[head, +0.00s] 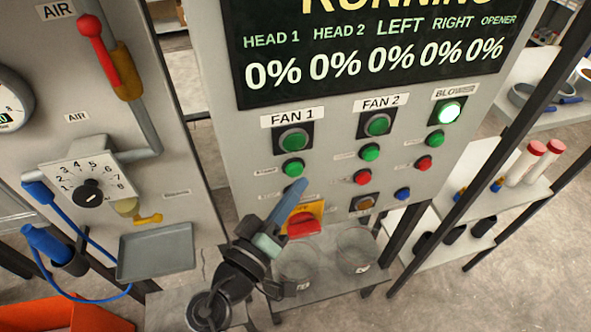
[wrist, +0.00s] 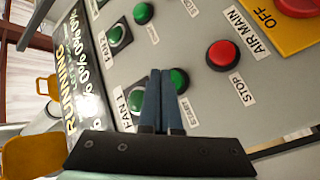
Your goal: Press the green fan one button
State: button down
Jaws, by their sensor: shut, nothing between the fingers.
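The green FAN 1 start button (head: 293,168) sits below the larger square-framed green FAN 1 light (head: 293,139) on the grey control panel (head: 240,100). My gripper (head: 300,183) is shut and empty, with its blue fingertips just below and right of that button in the head view. In the wrist view the same green button (wrist: 180,78) shows just right of my closed fingertips (wrist: 161,72), partly hidden behind them. The FAN 1 light (wrist: 136,100) is on their left. I cannot tell whether the fingertips touch the panel.
FAN 2 has its own green light (head: 377,124), green button (head: 370,152) and red button (head: 362,177). A red STOP button (wrist: 221,55) lies right of my fingers in the wrist view. A red knob on a yellow plate (head: 304,222) is beside my gripper.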

jog(key=shift+w+f, duration=0.1)
jog(key=shift+w+a+b, duration=0.1)
jog(key=shift+w+b, duration=0.2)
jog(key=shift+b, duration=0.15)
jog(key=shift+w+a+b, duration=0.2)
jog(key=shift+w+b, duration=0.15)
jog(key=shift+w, duration=0.15)
dwell(0.7)
jog(key=shift+s, duration=0.15)
jog(key=shift+s+d, duration=0.3)
jog(key=shift+s, duration=0.45)
jog(key=s, duration=0.1)
jog(key=s+d, duration=0.1)
jog(key=s, duration=0.2)
jog(key=shift+s+d+b, duration=0.3)
jog(key=shift+s+b, duration=0.05)
jog(key=shift+s, duration=0.05)
dwell(0.7)
